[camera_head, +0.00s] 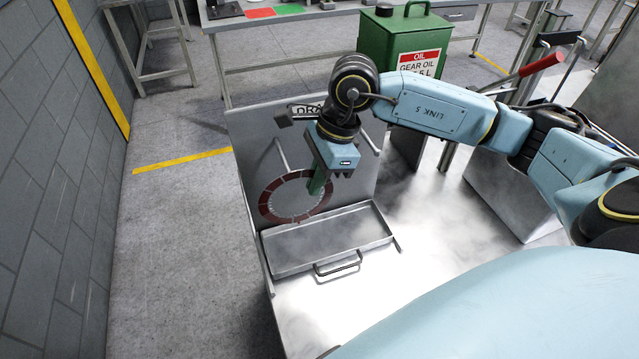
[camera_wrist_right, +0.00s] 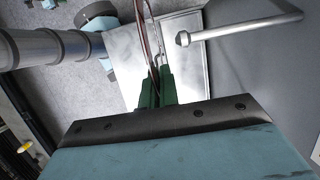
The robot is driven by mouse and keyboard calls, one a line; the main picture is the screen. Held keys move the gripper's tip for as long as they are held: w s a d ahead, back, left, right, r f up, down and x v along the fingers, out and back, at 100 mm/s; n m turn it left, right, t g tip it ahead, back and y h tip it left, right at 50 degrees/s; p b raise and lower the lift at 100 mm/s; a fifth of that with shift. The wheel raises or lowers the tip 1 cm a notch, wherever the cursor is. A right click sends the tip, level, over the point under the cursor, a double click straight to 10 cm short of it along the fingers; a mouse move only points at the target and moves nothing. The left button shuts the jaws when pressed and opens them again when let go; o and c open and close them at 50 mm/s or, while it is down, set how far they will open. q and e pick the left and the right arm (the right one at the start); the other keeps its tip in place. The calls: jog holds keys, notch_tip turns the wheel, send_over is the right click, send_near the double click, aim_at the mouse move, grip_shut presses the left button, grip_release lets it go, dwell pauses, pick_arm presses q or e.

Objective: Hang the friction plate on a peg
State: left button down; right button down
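The friction plate (camera_head: 268,207) is a thin ring with reddish-brown pads and a pale inner rim. It is held in front of the upright grey panel (camera_head: 245,135), above the shallow metal tray. My right gripper (camera_head: 317,187) has its green fingers closed on the plate's right edge. In the right wrist view the plate (camera_wrist_right: 146,40) shows nearly edge-on between the fingers (camera_wrist_right: 156,90). One peg (camera_head: 282,155) sticks out near the plate's top; I cannot tell whether they touch. Another peg (camera_head: 370,143) is to the right; a peg (camera_wrist_right: 245,28) in the wrist view is apart from the plate. My left gripper is out of view.
The shallow tray (camera_head: 385,240) with a handle (camera_head: 338,268) lies below the plate. A green gear oil can (camera_head: 390,40) stands behind the panel. A red-handled lever (camera_head: 541,63) is at right. A workbench (camera_head: 330,14) is at the back. Floor to the left is clear.

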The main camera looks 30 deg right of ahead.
jog(key=w+d+f+b, duration=0.1)
jog(key=w, duration=0.5)
jog(key=shift+w+d+f, duration=0.15)
jog(key=shift+d+f, duration=0.05)
jog(key=shift+d, duration=0.1)
dwell(0.5)
dwell(0.4)
jog(key=c, duration=1.6)
grip_release()
